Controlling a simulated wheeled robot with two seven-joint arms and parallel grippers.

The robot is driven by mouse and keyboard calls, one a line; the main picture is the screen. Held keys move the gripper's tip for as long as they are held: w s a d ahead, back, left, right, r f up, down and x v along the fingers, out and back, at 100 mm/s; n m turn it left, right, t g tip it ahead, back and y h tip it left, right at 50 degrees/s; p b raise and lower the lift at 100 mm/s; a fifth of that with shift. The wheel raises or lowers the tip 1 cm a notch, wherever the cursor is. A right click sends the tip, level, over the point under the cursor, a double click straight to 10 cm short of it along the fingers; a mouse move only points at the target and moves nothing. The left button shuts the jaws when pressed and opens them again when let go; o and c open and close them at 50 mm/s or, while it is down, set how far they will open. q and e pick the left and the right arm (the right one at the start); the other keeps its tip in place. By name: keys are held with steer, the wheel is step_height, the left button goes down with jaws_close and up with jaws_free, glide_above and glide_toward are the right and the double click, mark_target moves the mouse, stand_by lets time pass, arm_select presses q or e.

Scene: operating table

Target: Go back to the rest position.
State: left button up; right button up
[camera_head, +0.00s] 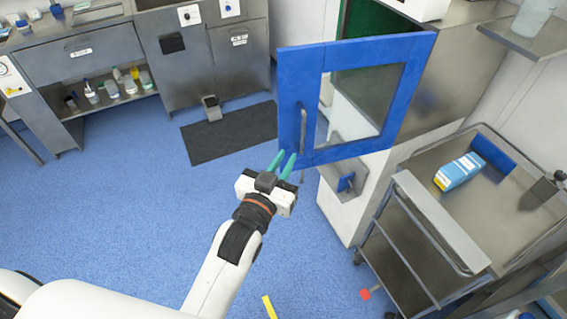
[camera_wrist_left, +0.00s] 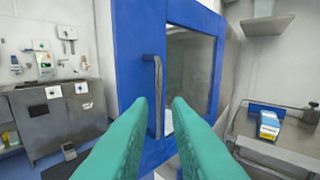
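My left gripper (camera_head: 287,155) is in the middle of the head view, with its two teal fingers spread apart and nothing between them. In the left wrist view the fingers (camera_wrist_left: 160,102) point toward the blue-framed door (camera_wrist_left: 130,65). The door's vertical grey handle (camera_wrist_left: 157,95) appears between the fingertips there. In the head view the fingertips are at the lower left of the door (camera_head: 345,48), left of and below its handle (camera_head: 303,130); the exact gap in depth is hard to tell. The door stands swung open. My right gripper is in neither view.
A metal cart (camera_head: 435,215) stands at the right, carrying a blue and white carton (camera_head: 460,171). A steel bench (camera_head: 85,55) with bottles on its shelf is at the upper left. A dark mat (camera_head: 230,133) lies on the floor. The blue floor (camera_head: 130,210) at the left is clear.

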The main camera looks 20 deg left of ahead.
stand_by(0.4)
arm_select(q)
steer(key=s+f+g+b, duration=0.1)
steer(key=s+f+g, duration=0.2)
steer(key=f, duration=1)
steer(key=s+a+f+m+g, duration=0.1)
steer(key=s+f+g, duration=0.2)
steer(key=f, duration=1)
steer(key=s+f+g+b, duration=0.1)
steer(key=s+f+g, duration=0.15)
steer(key=f, duration=1.05)
steer(key=s+a+f+g+y, duration=0.1)
steer(key=s+a+f+g, duration=0.1)
steer(key=s+f, duration=0.5)
steer(key=s+a+f+g+y+b, duration=0.1)
steer(key=s+a+f+g, duration=0.2)
steer(key=s, duration=1)
steer(key=s+a+f+g, duration=0.3)
steer(key=s+a+f, duration=0.3)
steer(key=s+f, duration=0.5)
steer(key=shift+f+y+b, duration=0.35)
steer(key=shift+f+y, duration=0.05)
steer(key=shift+f, duration=0.05)
